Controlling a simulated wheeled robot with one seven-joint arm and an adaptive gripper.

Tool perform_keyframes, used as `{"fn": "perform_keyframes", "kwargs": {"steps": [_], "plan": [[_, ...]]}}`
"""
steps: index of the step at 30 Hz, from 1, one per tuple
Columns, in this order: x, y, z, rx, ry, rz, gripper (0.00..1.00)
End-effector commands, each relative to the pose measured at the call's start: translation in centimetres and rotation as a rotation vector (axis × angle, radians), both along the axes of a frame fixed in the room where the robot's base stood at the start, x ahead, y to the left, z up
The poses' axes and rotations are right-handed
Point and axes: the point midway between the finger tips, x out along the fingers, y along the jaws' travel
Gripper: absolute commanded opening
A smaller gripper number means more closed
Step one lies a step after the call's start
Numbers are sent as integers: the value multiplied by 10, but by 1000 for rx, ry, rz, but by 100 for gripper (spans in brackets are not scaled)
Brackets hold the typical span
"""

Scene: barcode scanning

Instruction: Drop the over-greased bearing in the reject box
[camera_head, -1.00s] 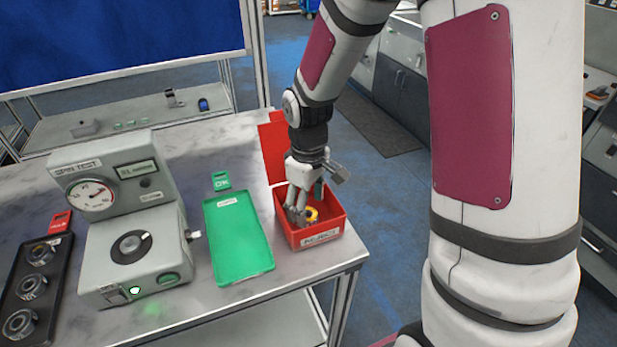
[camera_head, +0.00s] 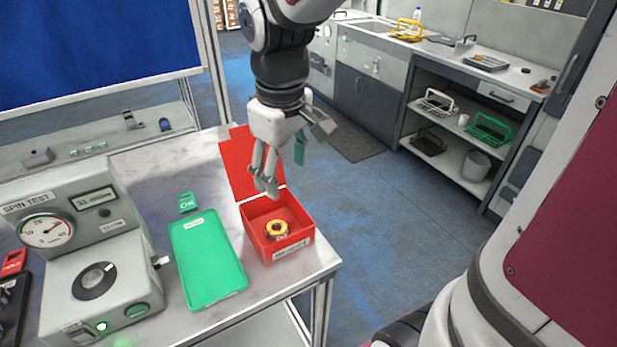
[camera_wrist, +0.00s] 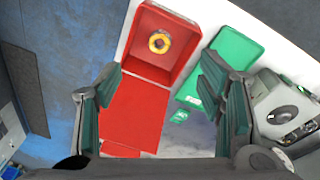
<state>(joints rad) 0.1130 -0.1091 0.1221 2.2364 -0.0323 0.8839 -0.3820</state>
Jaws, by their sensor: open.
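A bearing with a yellow-orange ring (camera_head: 277,230) lies on the floor of the red reject box (camera_head: 303,244), near its front wall. It also shows in the wrist view (camera_wrist: 159,42), inside the red box with nothing gripping it. The box's red lid (camera_head: 236,166) stands open at the back. My gripper (camera_head: 266,188) is above the back part of the box, apart from the bearing. In the wrist view its two green-padded fingers (camera_wrist: 172,98) are spread wide with nothing between them.
An empty green OK tray (camera_head: 208,262) lies left of the box, with a green OK tag (camera_head: 186,202) behind it. The grey spin tester (camera_head: 100,262) stands farther left. A dark tray (camera_head: 12,310) is at the left edge. Open floor lies right of the table.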

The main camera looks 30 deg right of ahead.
Motion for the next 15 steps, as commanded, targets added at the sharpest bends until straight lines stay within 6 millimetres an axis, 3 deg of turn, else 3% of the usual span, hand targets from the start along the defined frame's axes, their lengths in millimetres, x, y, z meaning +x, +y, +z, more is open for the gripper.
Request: {"fn": "perform_keyframes", "kwargs": {"steps": [1, 6, 12, 15], "plan": [[-15, 0, 13, 0, -38, -37, 62], [-62, 0, 40, 28, -144, -173, 62], [-109, 0, 53, 88, -245, -307, 62], [-124, 0, 54, 115, -277, -350, 62]]}}
